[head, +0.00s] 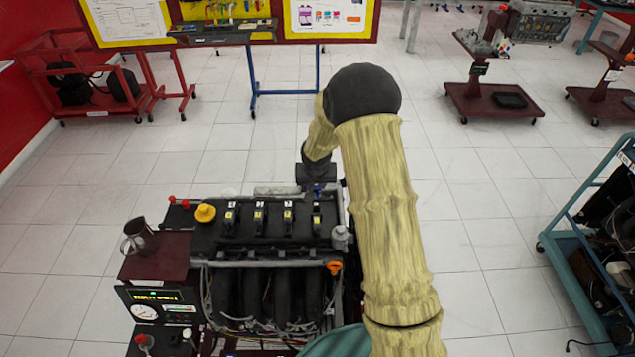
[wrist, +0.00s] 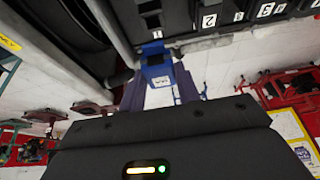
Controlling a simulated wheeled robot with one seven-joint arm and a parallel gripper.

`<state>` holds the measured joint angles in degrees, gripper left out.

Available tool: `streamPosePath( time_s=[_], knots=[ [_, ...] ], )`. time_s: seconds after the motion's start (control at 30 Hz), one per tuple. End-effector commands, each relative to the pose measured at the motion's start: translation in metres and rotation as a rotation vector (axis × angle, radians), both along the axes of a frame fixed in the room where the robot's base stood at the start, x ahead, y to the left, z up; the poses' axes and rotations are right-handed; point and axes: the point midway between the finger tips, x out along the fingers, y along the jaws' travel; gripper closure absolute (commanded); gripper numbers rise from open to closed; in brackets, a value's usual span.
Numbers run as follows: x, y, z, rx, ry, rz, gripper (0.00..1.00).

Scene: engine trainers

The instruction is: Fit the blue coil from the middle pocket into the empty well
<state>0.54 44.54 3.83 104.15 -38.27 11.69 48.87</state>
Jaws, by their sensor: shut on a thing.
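The blue coil (wrist: 156,72) is between the two dark fingers of my gripper (wrist: 158,88) in the wrist view, with a small white mark on its face. The fingers are shut on it. In the head view my gripper (head: 318,182) is at the far right edge of the engine (head: 265,235), and a little blue shows below it. Black coils (head: 258,218) with white and yellow labels sit in a row on the engine top. The empty well and the middle pocket cannot be made out. I cannot tell whether the blue coil touches the engine.
A yellow cap (head: 205,213) is on the engine's left, and a metal cup (head: 138,232) stands on the dark red ledge. A grey rail (head: 282,190) runs along the engine's back. A teal cart (head: 570,270) is at the right.

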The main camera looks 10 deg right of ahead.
Motion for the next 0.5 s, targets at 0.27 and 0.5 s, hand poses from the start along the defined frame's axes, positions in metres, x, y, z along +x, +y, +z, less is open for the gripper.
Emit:
streamPosePath(
  time_s=[0.27,0.5],
  knots=[
    [0.0,-0.004,-0.027,-0.001,0.0,-0.006,0.95],
    [0.0,-0.005,-0.05,0.0,0.0,-0.007,0.95]
  ],
)
